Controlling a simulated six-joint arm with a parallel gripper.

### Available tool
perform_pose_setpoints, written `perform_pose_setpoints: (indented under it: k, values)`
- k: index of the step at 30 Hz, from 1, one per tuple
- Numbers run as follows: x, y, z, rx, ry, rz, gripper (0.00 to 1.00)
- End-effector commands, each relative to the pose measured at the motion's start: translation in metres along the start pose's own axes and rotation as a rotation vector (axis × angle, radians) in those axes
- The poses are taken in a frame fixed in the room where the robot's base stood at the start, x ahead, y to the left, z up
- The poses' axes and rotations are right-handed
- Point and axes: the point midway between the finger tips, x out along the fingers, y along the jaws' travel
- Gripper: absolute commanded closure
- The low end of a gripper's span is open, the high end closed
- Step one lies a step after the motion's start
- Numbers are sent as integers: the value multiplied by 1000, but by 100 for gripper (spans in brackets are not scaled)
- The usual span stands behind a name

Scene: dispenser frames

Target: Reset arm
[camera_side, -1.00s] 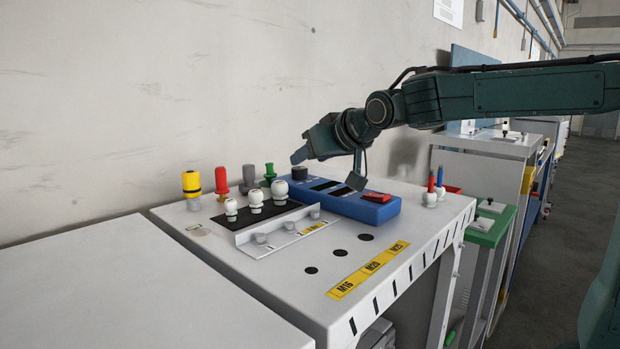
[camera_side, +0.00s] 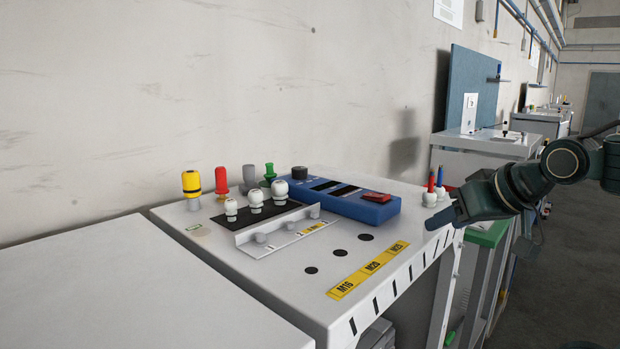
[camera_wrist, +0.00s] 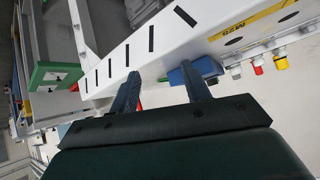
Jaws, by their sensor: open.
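My gripper (camera_side: 447,222) is at the right edge of the white workbench (camera_side: 220,270) in the side view, pointing left, with nothing held. In the wrist view my gripper (camera_wrist: 160,82) shows two fingers spread apart with a gap between them. The blue device (camera_side: 345,200) with a red switch (camera_side: 377,197) lies on the bench, left of my gripper and apart from it. The wrist view shows part of the blue device (camera_wrist: 177,77) beyond the fingers.
White knobs (camera_side: 255,199), coloured pieces (camera_side: 191,184) and a yellow label strip (camera_side: 368,270) are on the bench. A green-topped stand (camera_side: 490,236) is at the right.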

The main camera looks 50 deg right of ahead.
Motion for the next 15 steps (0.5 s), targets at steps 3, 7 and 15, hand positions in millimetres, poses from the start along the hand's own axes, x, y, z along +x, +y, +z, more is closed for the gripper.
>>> perform_pose_setpoints:
  k: [3,7,15]
  values:
    - [-3,7,13,12,-10,7,53]
    - [-5,10,32,-7,-49,1,53]
    - [-4,-11,66,-189,-207,-72,53]
